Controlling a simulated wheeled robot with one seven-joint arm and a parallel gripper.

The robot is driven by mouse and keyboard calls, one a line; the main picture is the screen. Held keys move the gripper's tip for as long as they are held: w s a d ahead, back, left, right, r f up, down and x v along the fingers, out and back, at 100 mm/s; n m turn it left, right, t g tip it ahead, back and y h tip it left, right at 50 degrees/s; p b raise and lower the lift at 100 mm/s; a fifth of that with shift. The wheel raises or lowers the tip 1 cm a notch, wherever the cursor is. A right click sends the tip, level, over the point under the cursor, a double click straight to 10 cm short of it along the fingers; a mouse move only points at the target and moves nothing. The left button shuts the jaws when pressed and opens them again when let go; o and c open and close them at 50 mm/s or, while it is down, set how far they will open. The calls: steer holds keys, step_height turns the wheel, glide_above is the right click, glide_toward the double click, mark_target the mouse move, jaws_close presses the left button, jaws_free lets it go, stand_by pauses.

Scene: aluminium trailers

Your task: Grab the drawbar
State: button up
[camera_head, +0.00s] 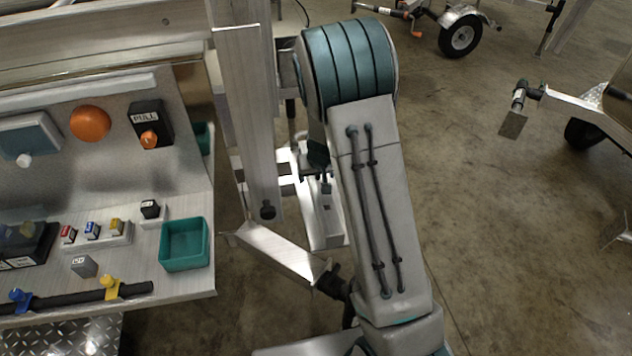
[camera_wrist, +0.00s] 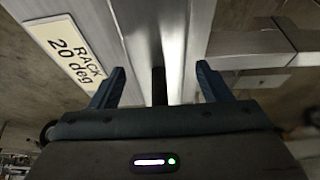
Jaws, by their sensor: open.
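In the wrist view a bright metal bar (camera_wrist: 150,35) runs away beyond my gripper (camera_wrist: 160,86). The two blue fingers are apart, with a dark narrow shape and bare metal showing in the gap. I cannot tell whether the bar lies between the fingers or only behind them. In the head view my arm hides most of the gripper.
A "RACK 20 deg" label (camera_wrist: 68,50) is on the left. A control panel (camera_head: 60,180) with an orange knob (camera_head: 90,123) and teal bin (camera_head: 184,244) stands left. A slanted metal piece (camera_head: 280,252) juts below the bar. Another trailer's coupling (camera_head: 518,105) is right; floor between is clear.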

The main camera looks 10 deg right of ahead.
jaws_close()
steer(key=shift+w+r, duration=0.1)
steer(key=shift+r, duration=0.1)
